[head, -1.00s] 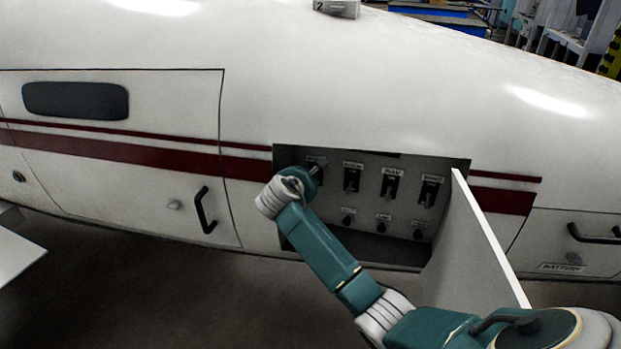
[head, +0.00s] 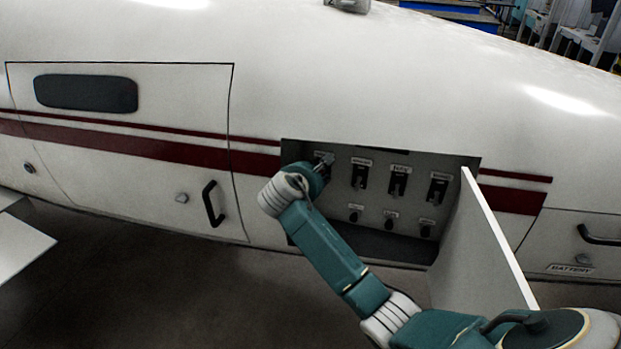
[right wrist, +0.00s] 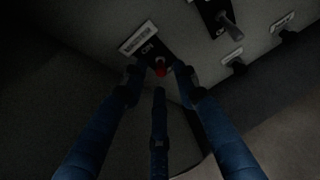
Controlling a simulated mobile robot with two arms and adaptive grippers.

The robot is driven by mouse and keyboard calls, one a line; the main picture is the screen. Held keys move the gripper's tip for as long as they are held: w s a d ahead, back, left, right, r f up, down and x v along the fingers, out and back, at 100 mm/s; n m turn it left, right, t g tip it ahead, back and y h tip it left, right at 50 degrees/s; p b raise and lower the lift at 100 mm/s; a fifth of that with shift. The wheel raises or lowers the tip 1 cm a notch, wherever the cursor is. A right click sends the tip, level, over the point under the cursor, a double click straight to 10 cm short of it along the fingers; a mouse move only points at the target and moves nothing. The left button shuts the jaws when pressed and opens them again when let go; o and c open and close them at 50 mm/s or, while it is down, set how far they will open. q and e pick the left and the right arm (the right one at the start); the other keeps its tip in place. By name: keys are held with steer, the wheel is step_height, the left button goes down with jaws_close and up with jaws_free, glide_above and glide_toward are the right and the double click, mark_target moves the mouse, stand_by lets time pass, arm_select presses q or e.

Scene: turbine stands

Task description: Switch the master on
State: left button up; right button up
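In the head view my right gripper (head: 325,162) is at the upper left corner of the recessed switch panel (head: 400,212) and covers most of the master switch. My left gripper is not in view.
Three more lever switches, one of them (head: 398,182), stand right of the gripper, with small knobs (head: 391,217) below. The open white panel door (head: 480,245) juts out at the right, beside my arm. A closed hatch with a black handle (head: 213,203) is at the left.

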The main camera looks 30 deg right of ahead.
steer(key=v, duration=0.9)
steer(key=shift+s, duration=0.1)
steer(key=s+a+f+m+g+y+b, duration=0.1)
steer(key=s+a+f+m+y+b, duration=0.1)
steer(key=f, duration=1.2)
steer(key=s+a+f+m+y+b, duration=0.1)
steer(key=s+f+b, duration=0.1)
steer(key=f, duration=1.1)
steer(key=s+a+f+m+g+y+b, duration=0.1)
steer(key=s+a+f+m+y+b, duration=0.1)
steer(key=f, duration=1.2)
steer(key=s+a+f+m+g+y+b, duration=0.1)
steer(key=s+a+f+m+b, duration=0.15)
steer(key=s+f, duration=0.6)
steer(key=s+a+f+m+g+y+b, duration=0.1)
steer(key=s+f+m, duration=0.35)
steer(key=f, duration=0.75)
steer(key=s+a+f+m+g+y+b, duration=0.1)
steer(key=s+f+m, duration=0.2)
steer(key=s+f, duration=0.3)
steer(key=s+a+f+m+g+b, duration=0.1)
steer(key=s+f, duration=0.5)
steer(key=s, duration=1.1)
steer(key=s+f+m+g+y+b, duration=0.1)
steer(key=s+f+m+b, duration=0.2)
steer(key=s, duration=0.9)
step_height(320, 180, down, 3)
steer(key=shift+s+a+r+m+y, duration=0.1)
steer(key=shift+s+a+m+y, duration=0.2)
steer(key=shift+m, duration=0.9)
